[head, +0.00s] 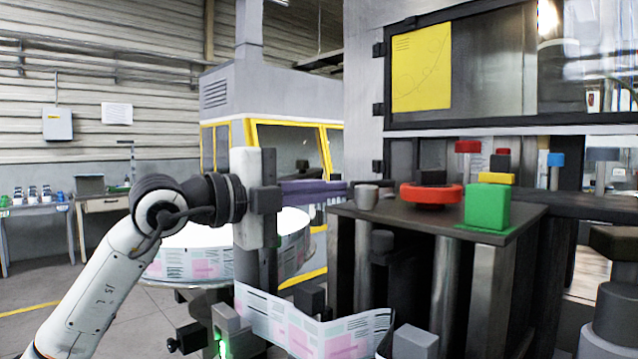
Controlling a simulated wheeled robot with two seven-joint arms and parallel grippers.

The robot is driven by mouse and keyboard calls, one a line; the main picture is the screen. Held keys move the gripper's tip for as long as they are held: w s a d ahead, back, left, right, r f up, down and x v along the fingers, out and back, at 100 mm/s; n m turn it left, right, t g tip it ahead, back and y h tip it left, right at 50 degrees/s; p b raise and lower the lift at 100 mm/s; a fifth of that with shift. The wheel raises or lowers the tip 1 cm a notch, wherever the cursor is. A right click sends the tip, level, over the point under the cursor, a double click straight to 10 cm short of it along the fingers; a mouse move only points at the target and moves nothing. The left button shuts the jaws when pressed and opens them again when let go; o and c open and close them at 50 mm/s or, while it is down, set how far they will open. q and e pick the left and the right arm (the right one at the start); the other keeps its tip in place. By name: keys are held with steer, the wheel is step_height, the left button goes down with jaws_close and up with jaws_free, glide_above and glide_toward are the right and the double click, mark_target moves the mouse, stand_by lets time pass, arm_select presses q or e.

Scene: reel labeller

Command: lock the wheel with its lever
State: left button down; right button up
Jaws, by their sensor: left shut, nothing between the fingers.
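A red wheel (431,194) with a dark hub lies flat on top of the dark machine table (400,221). I cannot pick out its lever for certain. My left gripper (342,190) comes in from the left, its fingers pointing right, shut and empty. Its tips are at the table's left edge, close to a short grey cylinder (366,197) and to the left of the red wheel. I cannot tell whether they touch the cylinder. My right gripper is not in view.
A green block (487,207) stands right of the wheel, with yellow and red parts behind it. A white reel of labels (190,264) is behind my arm, and a printed label strip (300,330) runs below. A dark-framed cabinet (480,125) rises behind the table.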

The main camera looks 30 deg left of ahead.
mark_target(350, 205)
arm_select(q)
steer(key=p+x, duration=0.1)
steer(key=x, duration=0.3)
steer(key=shift+w+d+r, duration=0.1)
steer(key=shift+w+d, duration=0.05)
steer(key=shift+w, duration=0.15)
steer(key=shift+w+d+p, duration=0.3)
steer(key=shift+w+d, duration=0.05)
steer(key=shift+w, duration=0.3)
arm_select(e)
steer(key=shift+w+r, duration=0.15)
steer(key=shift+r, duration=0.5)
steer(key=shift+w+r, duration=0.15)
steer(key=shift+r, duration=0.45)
